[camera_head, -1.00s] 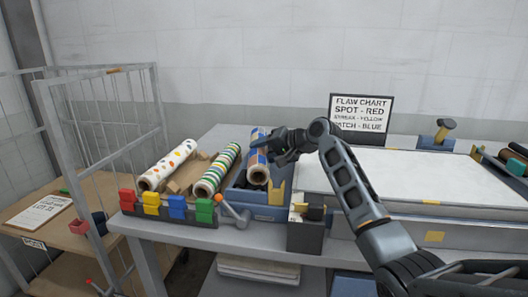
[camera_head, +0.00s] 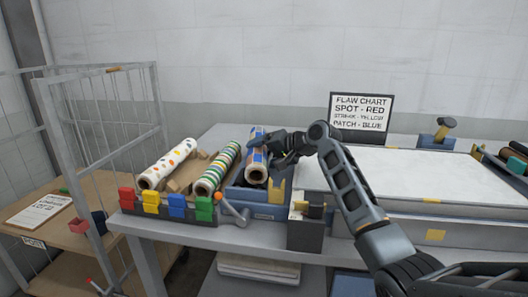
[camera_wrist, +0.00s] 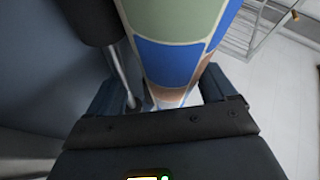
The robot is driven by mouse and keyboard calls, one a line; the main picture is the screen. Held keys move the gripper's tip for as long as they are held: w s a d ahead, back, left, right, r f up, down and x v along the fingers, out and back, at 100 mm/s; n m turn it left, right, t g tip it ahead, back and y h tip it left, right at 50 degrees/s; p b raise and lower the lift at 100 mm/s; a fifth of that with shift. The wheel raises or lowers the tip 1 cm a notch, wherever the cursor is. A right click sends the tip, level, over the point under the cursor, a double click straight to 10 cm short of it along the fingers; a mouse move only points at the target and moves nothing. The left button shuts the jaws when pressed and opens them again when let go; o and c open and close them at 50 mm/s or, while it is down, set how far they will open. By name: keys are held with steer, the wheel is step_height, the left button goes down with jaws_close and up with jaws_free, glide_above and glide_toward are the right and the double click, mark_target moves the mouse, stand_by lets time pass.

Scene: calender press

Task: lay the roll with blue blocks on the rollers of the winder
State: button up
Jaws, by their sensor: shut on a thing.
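The roll with blue blocks (camera_head: 257,150) lies lengthwise above the blue winder (camera_head: 268,197), its near end toward me. My gripper (camera_head: 279,146) is shut on this roll from its right side. In the wrist view the roll (camera_wrist: 178,62) shows large blue and green blocks on a pale ground and passes between the fingers of my gripper (camera_wrist: 170,103). The winder's rollers are mostly hidden under the roll, and I cannot tell whether the roll touches them.
A spotted roll (camera_head: 168,164) and a striped roll (camera_head: 218,168) lie to the left. Red, yellow, blue and green blocks (camera_head: 165,204) line the table's front, beside an orange-knobbed crank (camera_head: 232,211). A flaw chart (camera_head: 361,112) stands behind. A wide pale bed (camera_head: 420,180) lies right.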

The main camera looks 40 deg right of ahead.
steer(key=shift+o, duration=1.1)
steer(key=shift+s+a+f, duration=0.1)
steer(key=shift+s+f, duration=0.15)
steer(key=shift+f, duration=0.5)
steer(key=v, duration=0.4)
steer(key=r+v, duration=0.1)
steer(key=v, duration=0.2)
steer(key=shift+w, duration=0.25)
steer(key=shift+s+d+r, duration=0.2)
steer(key=shift+s+r, duration=0.15)
steer(key=shift+r, duration=0.05)
